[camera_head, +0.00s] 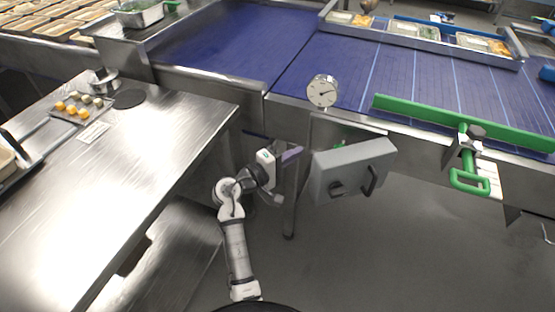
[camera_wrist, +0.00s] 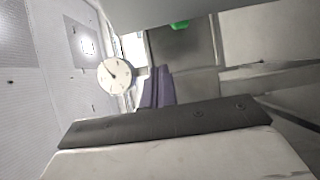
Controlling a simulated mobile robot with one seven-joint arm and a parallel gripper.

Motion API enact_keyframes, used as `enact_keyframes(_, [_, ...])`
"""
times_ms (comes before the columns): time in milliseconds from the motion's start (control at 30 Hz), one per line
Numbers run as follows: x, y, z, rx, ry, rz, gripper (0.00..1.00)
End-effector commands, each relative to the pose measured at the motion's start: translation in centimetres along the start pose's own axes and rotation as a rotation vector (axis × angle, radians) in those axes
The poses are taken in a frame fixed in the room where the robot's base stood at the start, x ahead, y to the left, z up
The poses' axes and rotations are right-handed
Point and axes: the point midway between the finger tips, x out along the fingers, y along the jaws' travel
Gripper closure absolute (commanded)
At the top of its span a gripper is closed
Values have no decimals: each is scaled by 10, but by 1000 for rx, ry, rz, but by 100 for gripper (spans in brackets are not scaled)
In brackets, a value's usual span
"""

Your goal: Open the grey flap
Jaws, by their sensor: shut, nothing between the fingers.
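The grey flap (camera_head: 352,168) is a boxy panel with a dark knob and a dark handle (camera_head: 371,180) on its front. It sits at the conveyor's front side and stands out at an angle from the steel behind. A small green part (camera_head: 339,145) shows just above its top edge, and also in the wrist view (camera_wrist: 180,25). My gripper (camera_head: 291,155), with purple fingers, is just left of the flap, near its upper left edge, and appears apart from it. The fingers (camera_wrist: 157,88) are together and empty. The hinge is hidden.
A round dial (camera_head: 322,91) stands on the conveyor's edge above the flap, also seen in the wrist view (camera_wrist: 114,76). A green rail (camera_head: 465,122) with a clamp handle (camera_head: 469,181) lies to the right. A steel table (camera_head: 130,165) is at left. Floor below the flap is clear.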

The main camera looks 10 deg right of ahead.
Motion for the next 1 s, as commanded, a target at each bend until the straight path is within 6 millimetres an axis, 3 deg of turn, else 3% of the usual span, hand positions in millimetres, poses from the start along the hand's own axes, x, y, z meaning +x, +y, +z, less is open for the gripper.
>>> enact_keyframes(67, [16, 3, 2, 1, -2, 0, 100])
enact_keyframes(200, [5, 2, 21, 0, 2, 1, 100])
enact_keyframes(400, [0, 1, 35, 1, 2, 0, 100])
enact_keyframes(1000, [-2, 0, 39, 1, 20, 0, 100])
